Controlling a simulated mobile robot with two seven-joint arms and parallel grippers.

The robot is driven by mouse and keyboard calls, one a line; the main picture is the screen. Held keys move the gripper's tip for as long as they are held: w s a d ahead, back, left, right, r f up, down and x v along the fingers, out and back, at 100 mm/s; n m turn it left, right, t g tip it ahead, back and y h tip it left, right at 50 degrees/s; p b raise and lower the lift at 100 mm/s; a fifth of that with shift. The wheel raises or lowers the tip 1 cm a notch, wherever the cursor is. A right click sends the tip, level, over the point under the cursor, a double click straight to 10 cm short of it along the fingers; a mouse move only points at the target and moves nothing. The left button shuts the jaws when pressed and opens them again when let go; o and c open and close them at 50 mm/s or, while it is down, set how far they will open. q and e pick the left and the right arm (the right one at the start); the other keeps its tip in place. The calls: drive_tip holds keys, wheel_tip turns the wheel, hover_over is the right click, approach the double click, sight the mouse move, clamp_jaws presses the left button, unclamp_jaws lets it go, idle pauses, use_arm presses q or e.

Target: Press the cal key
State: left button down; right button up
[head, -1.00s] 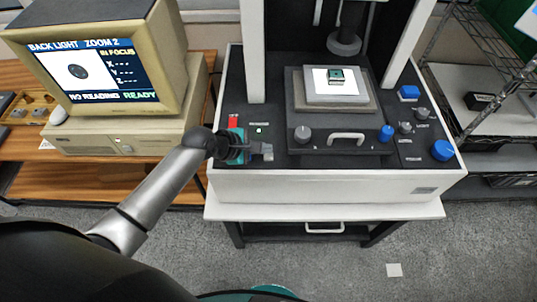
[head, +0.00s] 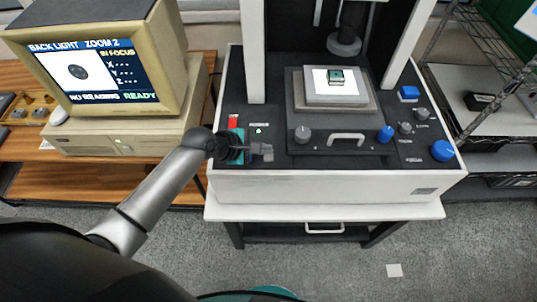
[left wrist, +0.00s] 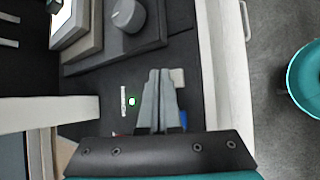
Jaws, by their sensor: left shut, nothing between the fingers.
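My left gripper (head: 266,149) is over the left front of the machine's dark control deck. Its fingers are shut with nothing between them. In the left wrist view the closed fingertips (left wrist: 160,73) point at the deck beside a small pale key (left wrist: 177,77). This key (head: 268,156) also shows just below the fingertips in the head view. I cannot read a label on it, and cannot tell whether the fingers touch it. A lit green lamp (head: 259,131) is behind the fingers. My right gripper is not in view.
A stage (head: 358,103) with a small part on it stands mid-deck, behind a grey knob (head: 302,134) and a handle (head: 346,137). Blue and grey knobs are at the right. A red switch (head: 234,122) is close to my left wrist. The monitor (head: 95,70) reads "NO READING READY".

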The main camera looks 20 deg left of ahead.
sight(264, 158)
use_arm(q)
drive_tip(key=shift+f, duration=0.1)
idle(0.6)
drive_tip(key=shift+f, duration=0.35)
drive_tip(key=shift+f, duration=0.4)
idle(0.5)
drive_tip(key=shift+r, duration=0.1)
drive_tip(key=shift+r+p, duration=0.75)
drive_tip(key=shift+p, duration=0.35)
wheel_tip(264, 158, up, 5)
drive_tip(key=p, duration=0.6)
